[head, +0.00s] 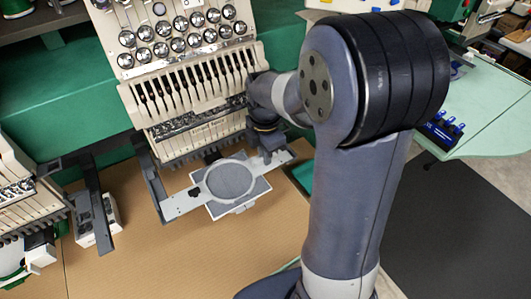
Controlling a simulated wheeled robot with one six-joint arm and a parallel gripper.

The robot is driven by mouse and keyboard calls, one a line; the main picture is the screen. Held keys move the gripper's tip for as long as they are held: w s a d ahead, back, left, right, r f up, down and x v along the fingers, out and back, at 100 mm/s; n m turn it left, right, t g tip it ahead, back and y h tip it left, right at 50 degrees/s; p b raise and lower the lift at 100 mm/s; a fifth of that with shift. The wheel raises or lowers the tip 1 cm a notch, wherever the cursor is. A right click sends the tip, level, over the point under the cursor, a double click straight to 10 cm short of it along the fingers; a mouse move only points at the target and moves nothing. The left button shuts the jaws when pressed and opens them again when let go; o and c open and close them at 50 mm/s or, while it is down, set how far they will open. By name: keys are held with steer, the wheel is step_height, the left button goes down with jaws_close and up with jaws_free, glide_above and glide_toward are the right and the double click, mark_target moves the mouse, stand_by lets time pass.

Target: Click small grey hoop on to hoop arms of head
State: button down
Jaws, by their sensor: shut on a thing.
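The small grey hoop (231,180) is round with grey fabric in it, on a pale plate with a light bracket at each side. It hangs level in front of and below the middle embroidery head (190,85). My gripper (266,153) is shut on the hoop's right bracket. The dark left hoop arm (152,187) of the head reaches down close to the left bracket end; I cannot tell whether they touch. The right hoop arm is mostly hidden behind my gripper and wrist.
A second head (22,190) stands at the left, with its own dark arm (100,212) and a white box (97,220) near it. The tan table (150,260) in front is clear. A pale green table (490,110) with blue clips (442,128) is at the right.

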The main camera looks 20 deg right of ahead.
stand_by(0.3)
steer(key=c, duration=1.4)
jaws_free()
